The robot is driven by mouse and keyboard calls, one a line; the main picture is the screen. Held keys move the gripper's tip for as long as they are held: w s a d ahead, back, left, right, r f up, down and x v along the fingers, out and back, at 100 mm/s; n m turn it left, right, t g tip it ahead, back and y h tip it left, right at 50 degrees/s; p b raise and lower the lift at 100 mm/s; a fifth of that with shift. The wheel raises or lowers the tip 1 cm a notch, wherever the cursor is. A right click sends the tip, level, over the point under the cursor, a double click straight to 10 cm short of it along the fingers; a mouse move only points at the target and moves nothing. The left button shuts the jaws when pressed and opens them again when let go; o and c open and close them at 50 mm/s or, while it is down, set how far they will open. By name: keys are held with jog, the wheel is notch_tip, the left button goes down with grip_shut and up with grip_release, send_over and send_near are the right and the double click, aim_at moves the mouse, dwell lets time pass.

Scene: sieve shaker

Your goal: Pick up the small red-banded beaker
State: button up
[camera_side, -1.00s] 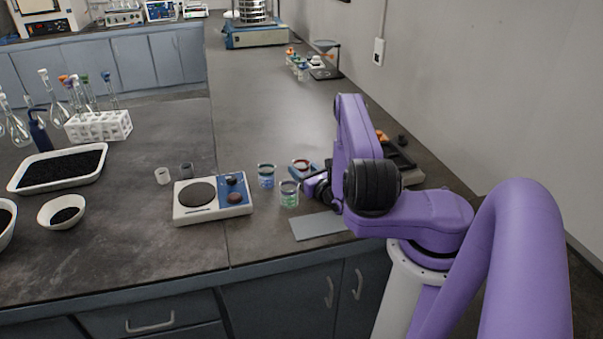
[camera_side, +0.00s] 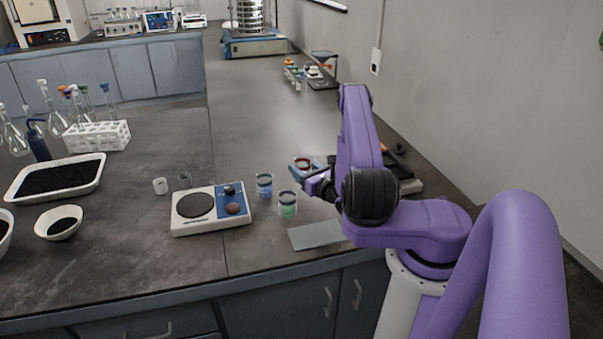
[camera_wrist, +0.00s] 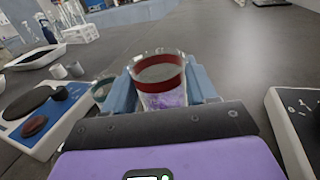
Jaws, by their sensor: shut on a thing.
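The small red-banded beaker is clear glass with a red band and purplish markings. In the wrist view the red-banded beaker (camera_wrist: 160,82) stands upright between the blue fingers of my gripper (camera_wrist: 163,90), which is shut on it. In the side view the red-banded beaker (camera_side: 303,164) shows at the tip of my gripper (camera_side: 312,178), partly hidden by it. I cannot tell exactly how far its base is from the bench.
A blue-banded beaker (camera_side: 264,186) and a green-banded beaker (camera_side: 287,205) stand just left of my gripper. A hotplate (camera_side: 196,206) is further left. A grey flat plate (camera_side: 318,235) lies in front. The bench (camera_side: 250,120) behind is largely clear.

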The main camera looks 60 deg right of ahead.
jog(key=s+a+r, duration=0.6)
jog(key=s+r, duration=0.1)
jog(key=s, duration=0.3)
jog(key=shift+r, duration=0.25)
dwell(0.4)
jog(key=r, duration=0.5)
jog(key=shift+s+a+r, duration=0.1)
jog(key=shift+s, duration=0.1)
dwell(0.3)
jog(key=shift+w, duration=0.1)
